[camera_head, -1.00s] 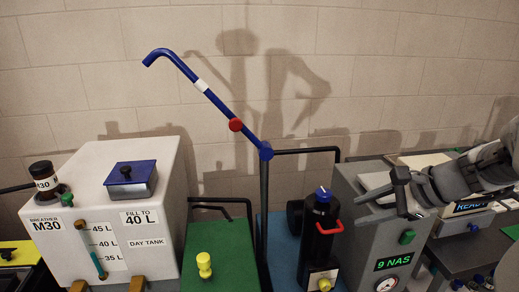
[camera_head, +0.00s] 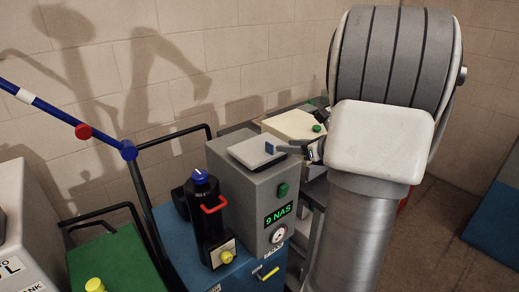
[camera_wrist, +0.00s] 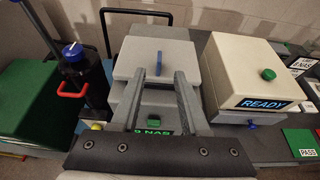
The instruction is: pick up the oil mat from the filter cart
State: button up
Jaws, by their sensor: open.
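The filter cart (camera_head: 235,278) is blue and carries a black filter housing (camera_head: 205,235) and a grey box (camera_head: 228,190) with a lit "9 NAS" display. A flat pale grey pad with an upright blue tab lies on the box; it looks like the oil mat (camera_head: 247,157), though I cannot be sure. It also shows in the wrist view (camera_wrist: 130,62). My gripper (camera_wrist: 160,74) is open and empty, its fingers on either side of the blue tab in that picture. In the head view my gripper (camera_head: 282,149) is at the pad's right; contact cannot be told.
A cream box (camera_wrist: 257,72) with a green knob and "READY" display stands to the right on a dark bench. A black tube handle (camera_wrist: 120,14) rises behind the cart. A green unit (camera_head: 110,265) stands left. A block wall is close behind.

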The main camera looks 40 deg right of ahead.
aim_at(271, 144)
jog(key=x, duration=0.8)
jog(key=shift+w+a+f+p, duration=0.15)
jog(key=shift+w+p, duration=0.1)
jog(key=shift+p, duration=0.15)
grip_shut()
